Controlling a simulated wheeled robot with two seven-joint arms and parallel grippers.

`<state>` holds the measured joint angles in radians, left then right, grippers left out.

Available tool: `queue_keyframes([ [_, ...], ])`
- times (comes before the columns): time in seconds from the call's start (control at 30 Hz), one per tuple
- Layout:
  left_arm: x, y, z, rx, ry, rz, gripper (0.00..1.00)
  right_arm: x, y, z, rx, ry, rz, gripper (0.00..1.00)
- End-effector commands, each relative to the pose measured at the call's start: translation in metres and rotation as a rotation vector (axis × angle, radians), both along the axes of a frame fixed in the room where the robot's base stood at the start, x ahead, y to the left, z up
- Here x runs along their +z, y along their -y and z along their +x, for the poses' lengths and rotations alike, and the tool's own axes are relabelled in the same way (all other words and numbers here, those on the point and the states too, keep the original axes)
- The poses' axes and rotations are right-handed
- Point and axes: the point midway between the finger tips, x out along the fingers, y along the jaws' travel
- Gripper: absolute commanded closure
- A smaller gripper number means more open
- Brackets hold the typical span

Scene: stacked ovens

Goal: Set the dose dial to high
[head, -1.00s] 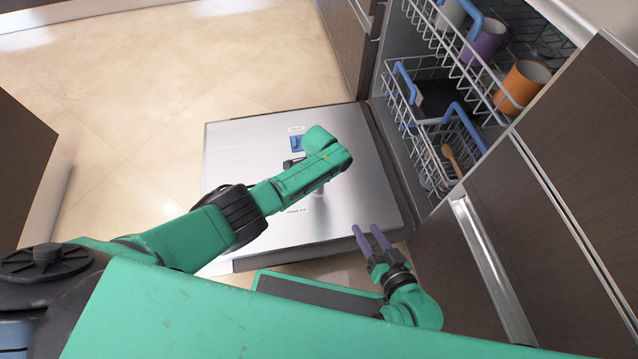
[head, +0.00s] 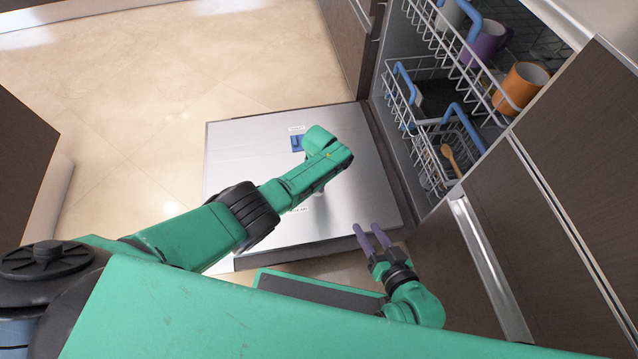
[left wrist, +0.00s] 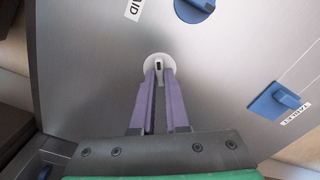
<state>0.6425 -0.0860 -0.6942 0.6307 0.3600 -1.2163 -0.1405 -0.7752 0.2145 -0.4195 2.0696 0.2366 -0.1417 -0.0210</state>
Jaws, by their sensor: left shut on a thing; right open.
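A small dial with a pale round base and a narrow grey grip (left wrist: 158,62) sits on the steel inner face of the opened dishwasher door (head: 245,170). I take it for the dose dial; no dose markings are readable. My left gripper (left wrist: 159,76) is shut on its grip, with one purple finger on each side. In the head view my left arm hides the dial and most of that gripper. My right gripper (head: 371,238) is open and empty, beside the door's near right corner.
A blue latch (left wrist: 274,101) labelled tablet and a round blue knob (left wrist: 194,8) near a partly cut label are on the door. Racks with an orange mug (head: 522,88) and a purple mug (head: 484,43) stand right. The floor at left is clear.

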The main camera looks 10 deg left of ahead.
Motion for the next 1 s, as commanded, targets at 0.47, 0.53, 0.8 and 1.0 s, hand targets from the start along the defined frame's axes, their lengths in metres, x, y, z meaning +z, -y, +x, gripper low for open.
queue_keyframes([
  [0.47,0.000,-0.001,-0.001,0.001,-0.002,0.002,0.57,0.001,-0.002,0.001,-0.007,-0.001,0.009,0.50],
  [0.53,0.000,-0.001,0.000,0.000,-0.002,0.001,0.57,0.001,-0.002,0.000,-0.007,-0.001,0.009,0.50],
  [0.8,0.028,0.000,0.000,-0.001,0.000,0.000,0.57,0.026,0.000,-0.001,0.014,-0.022,-0.016,0.50],
  [1.0,0.051,0.000,0.000,0.000,-0.001,-0.001,0.57,0.042,0.013,0.004,0.044,-0.125,-0.108,0.50],
])
